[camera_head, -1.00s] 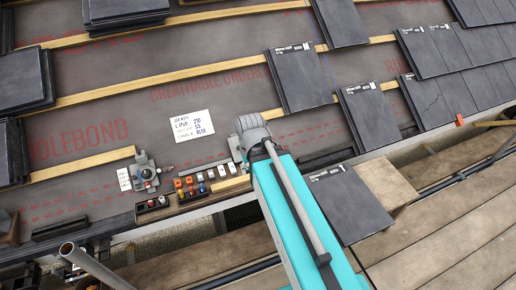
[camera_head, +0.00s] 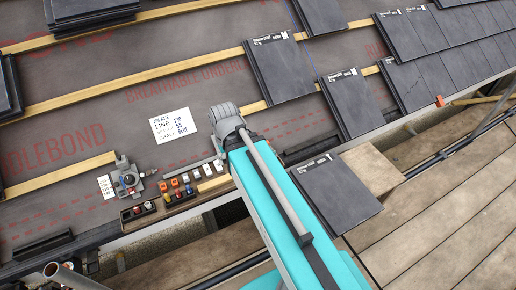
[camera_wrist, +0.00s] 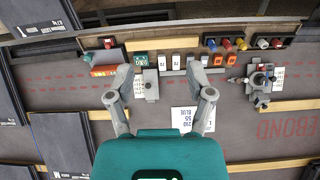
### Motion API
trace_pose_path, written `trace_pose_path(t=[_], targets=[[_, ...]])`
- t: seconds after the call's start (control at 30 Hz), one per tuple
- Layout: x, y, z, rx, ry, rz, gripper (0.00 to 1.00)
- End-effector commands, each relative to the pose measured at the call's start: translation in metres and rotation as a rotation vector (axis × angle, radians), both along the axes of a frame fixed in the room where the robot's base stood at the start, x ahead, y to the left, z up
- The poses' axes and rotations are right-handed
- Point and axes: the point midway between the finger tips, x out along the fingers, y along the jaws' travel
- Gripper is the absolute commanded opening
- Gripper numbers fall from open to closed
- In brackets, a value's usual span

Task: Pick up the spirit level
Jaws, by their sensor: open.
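No item is clearly readable as a spirit level. A slim grey bar (camera_head: 190,166) lies on the roof membrane beside a row of small coloured blocks; I cannot tell whether it is the level. My gripper (camera_wrist: 167,80) is open and empty in the wrist view, its two grey fingers spread over the row of small blocks. In the head view my gripper (camera_head: 227,118) is at the end of the teal arm, right of the white note; its fingertips are hidden there.
A white job note (camera_head: 174,125) lies on the membrane. A grey clamp-like device (camera_head: 128,178) stands left of a dark tray (camera_head: 180,207) with coloured pieces. Dark slates (camera_head: 280,68) lie on wooden battens (camera_head: 130,87). Scaffold boards (camera_head: 440,215) run along the lower right.

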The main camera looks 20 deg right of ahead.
Motion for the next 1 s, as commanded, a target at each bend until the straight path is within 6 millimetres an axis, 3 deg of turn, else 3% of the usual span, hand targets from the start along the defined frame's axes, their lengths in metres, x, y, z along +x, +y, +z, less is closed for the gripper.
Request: trace_pose_path(t=[0.27,1.0], targets=[[0.012,-0.001,-0.022,-0.047,0.005,0.063,0.77],[0.098,-0.047,-0.142,-0.434,0.154,0.614,0.77]])
